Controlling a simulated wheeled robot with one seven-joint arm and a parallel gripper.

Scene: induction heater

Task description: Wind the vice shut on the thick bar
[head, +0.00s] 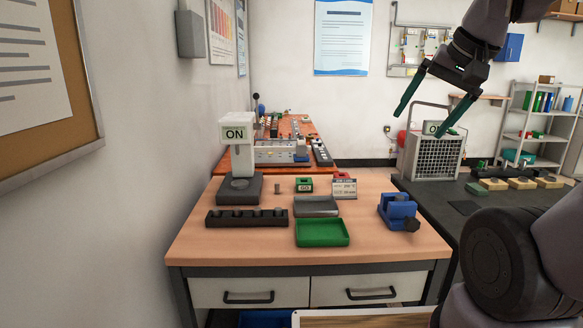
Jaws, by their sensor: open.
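A small blue vice (396,211) stands on the right side of the wooden bench, with a dark handle (411,224) at its front right. A small grey piece shows at the top of the vice; I cannot tell whether it is the thick bar, or how far the jaws are apart. A short grey cylinder (279,189) stands on the bench left of the middle. My gripper (417,134) is open and empty, with its two dark green fingers raised well above the bench, up and to the right of the vice.
On the wooden bench (360,241) are the heater (236,133) marked ON, a black rack (246,217), a grey tray (317,207), a green tray (322,232) and a green GO block (304,184). A dark table (440,198) adjoins on the right. Bare wood surrounds the vice.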

